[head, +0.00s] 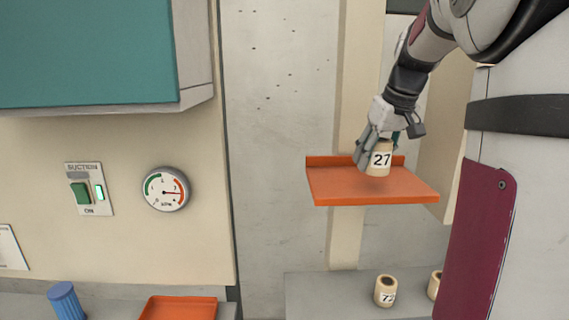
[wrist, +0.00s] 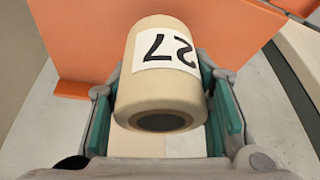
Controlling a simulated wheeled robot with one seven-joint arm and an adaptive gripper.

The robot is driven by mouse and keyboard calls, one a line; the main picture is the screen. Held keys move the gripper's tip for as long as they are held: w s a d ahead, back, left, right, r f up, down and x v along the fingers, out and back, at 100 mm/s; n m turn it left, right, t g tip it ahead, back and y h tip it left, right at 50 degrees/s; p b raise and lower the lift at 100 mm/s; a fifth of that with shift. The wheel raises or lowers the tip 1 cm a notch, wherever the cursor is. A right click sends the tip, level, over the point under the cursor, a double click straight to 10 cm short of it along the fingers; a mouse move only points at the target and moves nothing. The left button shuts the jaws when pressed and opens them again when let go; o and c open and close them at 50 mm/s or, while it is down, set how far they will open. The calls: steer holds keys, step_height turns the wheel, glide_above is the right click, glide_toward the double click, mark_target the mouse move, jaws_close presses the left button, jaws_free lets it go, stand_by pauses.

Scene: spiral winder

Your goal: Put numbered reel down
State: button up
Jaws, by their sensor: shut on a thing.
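A cream reel (head: 379,161) with a white label reading 27 is in my gripper (head: 375,150), over the orange shelf (head: 400,188) in the head view. In the wrist view the reel (wrist: 162,90) sits between the two teal-padded fingers (wrist: 165,105), its dark bore facing the camera. My gripper is shut on it. The orange shelf (wrist: 90,35) shows behind the reel in the wrist view. I cannot tell whether the reel touches the shelf.
Below the shelf, a reel marked 72 (head: 386,291) and a partly hidden reel (head: 434,286) stand on a grey surface (head: 325,295). An orange tray (head: 180,308) and blue ribbed cylinder (head: 66,301) are at lower left. A suction switch (head: 88,189) and gauge (head: 166,189) are on the wall.

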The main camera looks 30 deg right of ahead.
mark_target(371, 169)
steer(key=shift+w+d, duration=0.1)
steer(key=shift+w, duration=0.2)
steer(key=shift+w+f, duration=0.25)
steer(key=shift+f, duration=0.05)
steer(key=shift+f+p, duration=0.45)
steer(key=shift+f, duration=1.05)
steer(key=shift+f, duration=0.1)
steer(key=o, duration=1.2)
steer(key=shift+d, duration=0.1)
